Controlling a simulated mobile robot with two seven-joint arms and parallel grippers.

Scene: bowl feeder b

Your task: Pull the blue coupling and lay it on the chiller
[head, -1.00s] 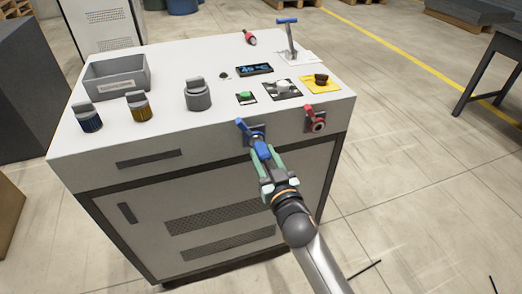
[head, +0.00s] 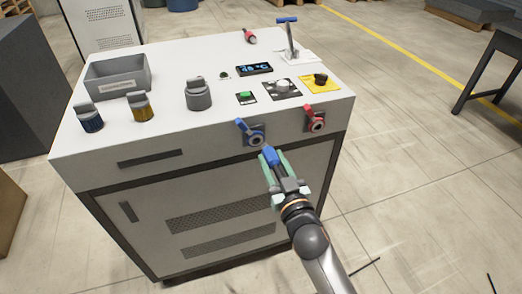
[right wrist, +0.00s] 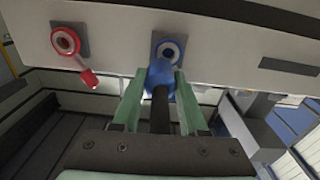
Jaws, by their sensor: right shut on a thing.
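The blue coupling (head: 270,156) is between the fingers of my right gripper (head: 275,170), which is shut on it. The coupling is apart from the blue-levered port (head: 256,138) on the front face of the chiller (head: 150,147). In the right wrist view the blue coupling (right wrist: 160,78) sits between the green fingers (right wrist: 152,100), with a dark hose behind it, just below the port ring (right wrist: 169,52). My left gripper is not in view.
A red-levered port (head: 317,122) is to the right on the same face. The chiller top holds a grey bin (head: 118,87), several capped fittings, a display (head: 254,69), knobs and a blue-handled lever (head: 288,35).

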